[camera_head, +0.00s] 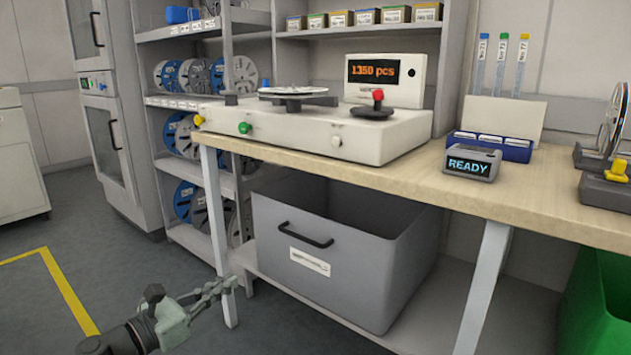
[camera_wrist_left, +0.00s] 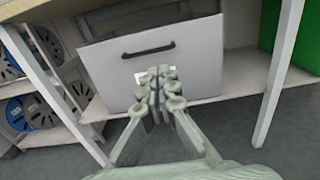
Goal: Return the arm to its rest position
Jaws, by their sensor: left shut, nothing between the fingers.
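My left gripper (camera_head: 228,285) is low at the bottom left of the head view, in front of the workbench (camera_head: 400,170) and below its top. It is shut and empty. In the left wrist view the closed fingers (camera_wrist_left: 163,88) point toward the grey bin (camera_wrist_left: 190,52) under the bench, apart from it as far as I can tell. My right gripper is in neither view.
The grey bin (camera_head: 345,265) stands on the bench's lower shelf. A bench leg (camera_head: 215,235) is close to my left gripper. Racks of reels (camera_head: 190,75) stand behind. A green bin (camera_head: 600,300) is at the right. Open floor (camera_head: 110,260) lies to the left.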

